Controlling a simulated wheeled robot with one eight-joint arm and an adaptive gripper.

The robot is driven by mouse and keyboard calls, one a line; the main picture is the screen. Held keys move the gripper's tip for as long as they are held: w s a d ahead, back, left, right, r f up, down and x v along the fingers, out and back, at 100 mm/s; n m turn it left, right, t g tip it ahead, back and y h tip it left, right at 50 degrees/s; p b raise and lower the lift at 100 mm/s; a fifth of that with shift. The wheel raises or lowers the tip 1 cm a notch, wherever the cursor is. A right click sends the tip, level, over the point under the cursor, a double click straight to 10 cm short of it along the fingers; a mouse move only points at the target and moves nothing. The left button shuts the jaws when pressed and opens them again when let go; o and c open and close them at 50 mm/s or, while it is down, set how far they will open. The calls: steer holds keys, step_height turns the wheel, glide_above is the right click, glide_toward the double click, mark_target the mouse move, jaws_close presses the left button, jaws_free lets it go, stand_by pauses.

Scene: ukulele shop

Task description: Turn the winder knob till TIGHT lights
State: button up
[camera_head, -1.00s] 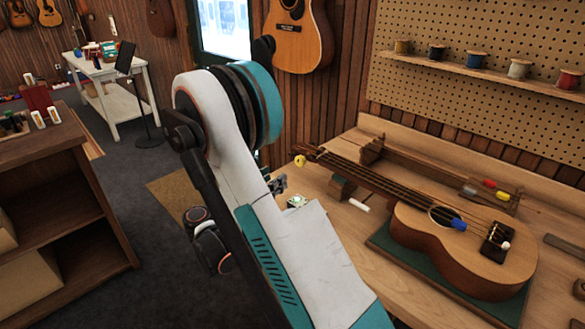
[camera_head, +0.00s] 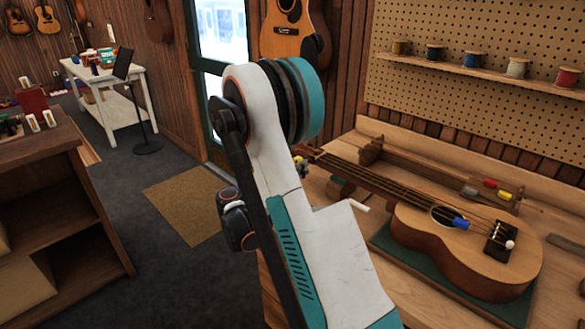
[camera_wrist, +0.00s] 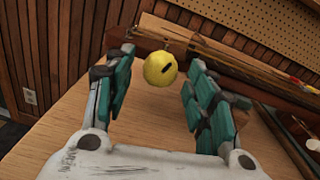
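A round yellow knob (camera_wrist: 160,69) with a dark slot mark shows in the wrist view, at the near end of the wooden headstock and neck. My gripper (camera_wrist: 161,62) is open, with one finger on each side of the knob in the picture and visible gaps on both sides. I cannot tell how deep the knob lies between the fingers. The ukulele (camera_head: 468,250) lies on a green mat (camera_head: 400,253) on the bench. No lit TIGHT sign is visible.
A small white rod (camera_head: 353,204) lies on the wooden bench (camera_head: 372,213) beside the neck. A pegboard shelf (camera_head: 480,72) with several spools is behind. A long wooden piece (camera_head: 425,167) runs along the back. A dark shelf unit (camera_head: 60,215) stands at left.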

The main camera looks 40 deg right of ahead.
steer(key=c, duration=1)
steer(key=shift+m, duration=0.3)
steer(key=shift+f+m+b, duration=0.1)
steer(key=shift+m+b, duration=0.35)
steer(key=shift+m, duration=0.75)
steer(key=shift+w+m, duration=0.1)
steer(key=shift+m, duration=1.4)
steer(key=o, duration=1.1)
steer(key=shift+c, duration=0.2)
